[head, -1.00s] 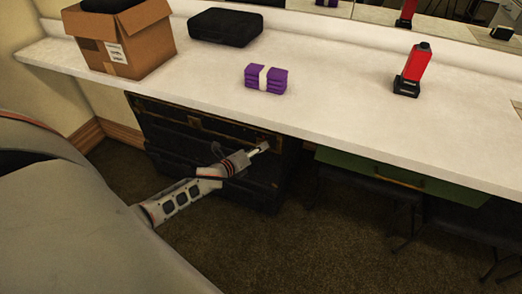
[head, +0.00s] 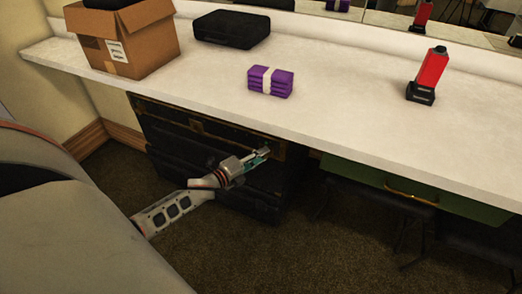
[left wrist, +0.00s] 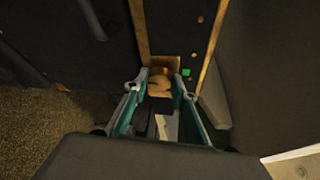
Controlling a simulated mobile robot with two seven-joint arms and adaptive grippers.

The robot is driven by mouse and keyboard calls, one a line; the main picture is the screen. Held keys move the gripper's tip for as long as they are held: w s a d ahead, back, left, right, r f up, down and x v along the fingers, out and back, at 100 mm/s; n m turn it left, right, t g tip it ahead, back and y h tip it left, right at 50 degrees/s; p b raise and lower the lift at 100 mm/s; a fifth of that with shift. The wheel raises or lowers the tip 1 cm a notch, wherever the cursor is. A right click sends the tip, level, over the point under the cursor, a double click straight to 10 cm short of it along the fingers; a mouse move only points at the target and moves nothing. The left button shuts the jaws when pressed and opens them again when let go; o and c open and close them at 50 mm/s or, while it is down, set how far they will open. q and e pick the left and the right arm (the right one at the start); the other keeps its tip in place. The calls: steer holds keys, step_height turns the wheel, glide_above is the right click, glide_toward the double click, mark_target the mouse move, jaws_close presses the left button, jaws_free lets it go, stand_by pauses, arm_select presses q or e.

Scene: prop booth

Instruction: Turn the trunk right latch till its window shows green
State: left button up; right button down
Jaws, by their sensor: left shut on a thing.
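A dark trunk (head: 180,150) with brass-coloured edging stands on the carpet under the counter. In the left wrist view, its dark front (left wrist: 70,30) faces me. The right latch (left wrist: 160,80) is a brownish-gold piece on a brass plate between my fingertips. A small green window (left wrist: 186,72) shows just right of the latch. My left gripper (head: 265,152) is at the upper right of the trunk front and is shut on the right latch; it also shows in the left wrist view (left wrist: 164,84). The fingers partly hide the latch. My right gripper is out of view.
The white counter (head: 340,110) overhangs the trunk. On it are a cardboard box (head: 150,40), a black case (head: 230,30), a purple bundle (head: 282,83) and a red-and-black device (head: 430,72). A green drawer front (head: 360,178) and dark seats are to the right.

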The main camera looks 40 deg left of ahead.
arm_select(q)
steer(key=shift+f, duration=0.1)
steer(key=o, duration=1.1)
steer(key=s, duration=0.4)
steer(key=s+a+r, duration=0.1)
steer(key=s, duration=0.6)
steer(key=shift+s+a+r, duration=0.25)
steer(key=shift+s+r, duration=0.1)
steer(key=shift+s, duration=0.05)
